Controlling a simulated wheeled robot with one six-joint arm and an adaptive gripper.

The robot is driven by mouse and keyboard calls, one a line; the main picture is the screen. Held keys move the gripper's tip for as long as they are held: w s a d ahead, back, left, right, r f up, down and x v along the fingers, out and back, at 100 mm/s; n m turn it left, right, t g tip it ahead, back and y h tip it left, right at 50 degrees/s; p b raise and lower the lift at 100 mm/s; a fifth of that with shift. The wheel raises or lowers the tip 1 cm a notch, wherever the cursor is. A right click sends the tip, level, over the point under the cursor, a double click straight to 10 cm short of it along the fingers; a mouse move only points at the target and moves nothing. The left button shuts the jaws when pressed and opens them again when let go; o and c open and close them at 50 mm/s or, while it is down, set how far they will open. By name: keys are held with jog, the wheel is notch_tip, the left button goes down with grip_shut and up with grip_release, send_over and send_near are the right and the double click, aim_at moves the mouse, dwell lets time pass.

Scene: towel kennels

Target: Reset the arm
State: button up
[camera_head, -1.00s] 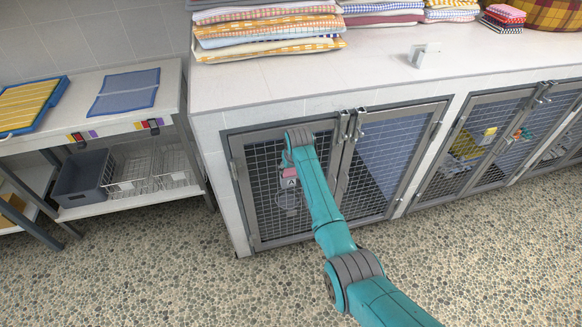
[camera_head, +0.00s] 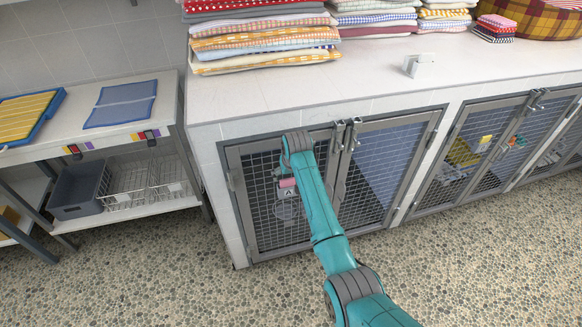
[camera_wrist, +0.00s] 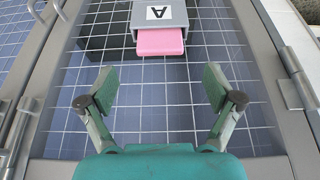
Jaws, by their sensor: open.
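My arm reaches forward across the middle of the head view and bends down in front of the left kennel door (camera_head: 265,215). In the wrist view my gripper (camera_wrist: 155,88) is open, its two fingers wide apart with nothing between them. The pink block also shows in the head view (camera_head: 287,183), partly beside my arm.
Folded towels (camera_head: 262,42) are stacked on the counter (camera_head: 240,92) above the kennels. A white bracket (camera_head: 418,64) stands on the counter. A side table (camera_head: 165,105) with trays and wire baskets (camera_head: 125,183) is at left. The pebbled floor (camera_head: 150,270) is clear.

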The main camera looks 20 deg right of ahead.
jog(key=v, duration=0.8)
dwell(0.4)
jog(key=s+f+t, duration=0.2)
jog(key=s+f, duration=1)
jog(key=f, duration=0.3)
jog(key=s+f+t, duration=0.1)
jog(key=s+f, duration=0.2)
jog(key=s, duration=0.6)
jog(key=s+f+t, duration=0.2)
jog(key=s, duration=0.8)
jog(key=s+r+t, duration=0.1)
jog(key=s+r, duration=0.2)
jog(key=s, duration=0.8)
jog(key=s+r+t, duration=0.4)
jog(key=s+r, duration=1.5)
jog(key=r, duration=0.1)
jog(key=shift+s, duration=0.25)
